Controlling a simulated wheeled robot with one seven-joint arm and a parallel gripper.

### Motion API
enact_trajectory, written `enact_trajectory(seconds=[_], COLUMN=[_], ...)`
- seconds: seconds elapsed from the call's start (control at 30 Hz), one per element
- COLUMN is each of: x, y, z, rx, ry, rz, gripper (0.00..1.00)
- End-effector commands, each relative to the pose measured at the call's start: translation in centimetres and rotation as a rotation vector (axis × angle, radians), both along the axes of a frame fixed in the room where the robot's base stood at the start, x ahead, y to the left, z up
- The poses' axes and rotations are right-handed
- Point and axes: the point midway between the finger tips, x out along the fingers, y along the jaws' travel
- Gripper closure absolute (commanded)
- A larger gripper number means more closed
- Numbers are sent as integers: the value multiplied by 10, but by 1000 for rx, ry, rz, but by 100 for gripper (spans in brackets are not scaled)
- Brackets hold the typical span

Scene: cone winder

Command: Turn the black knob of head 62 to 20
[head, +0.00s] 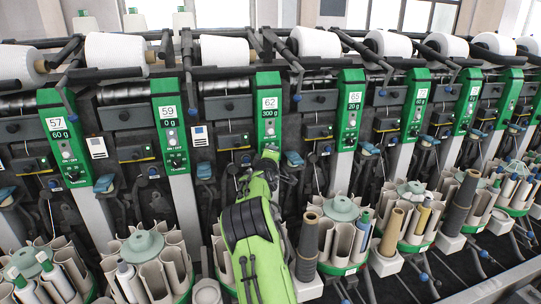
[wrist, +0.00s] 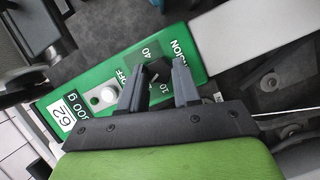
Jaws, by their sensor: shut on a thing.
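Head 62 is the green panel (head: 268,108) marked "62" and "300 g" in the head view. In the wrist view its green plate (wrist: 62,90) lies tilted, with the label "62" (wrist: 70,108). The black knob (wrist: 159,72) sits on the part marked "TENSION", with the numbers 40 and 10 visible beside it. My gripper (wrist: 160,74) has one finger on each side of the knob and is shut on it. The other scale numbers are hidden by the fingers, and I cannot read the knob's setting. In the head view my arm covers the knob.
Neighbouring heads 59 (head: 168,115) and 65 (head: 350,105) stand on either side. A white button (wrist: 108,94) sits on the same plate near the "OFF" label. White cones (head: 222,50) line the top. Bobbin magazines (head: 342,235) stand below, close to my arm.

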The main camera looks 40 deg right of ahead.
Motion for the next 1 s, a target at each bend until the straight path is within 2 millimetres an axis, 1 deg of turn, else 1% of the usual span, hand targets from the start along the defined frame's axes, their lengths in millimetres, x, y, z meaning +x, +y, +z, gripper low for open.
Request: enact_trajectory(seconds=[0.37,0.4,0.47,0.5,0.57,0.87,1.0], x=[0,0,0,0,0,-1,-10], y=[0,0,0,0,0,1,13], z=[-2,-2,-2,-1,-1,0,2], rx=[7,7,7,6,6,4,4], ry=[0,0,0,0,0,-2,-2], rz=[-1,-1,-1,-1,0,0,-1], gripper=[99,67,58,51,43,43,43])
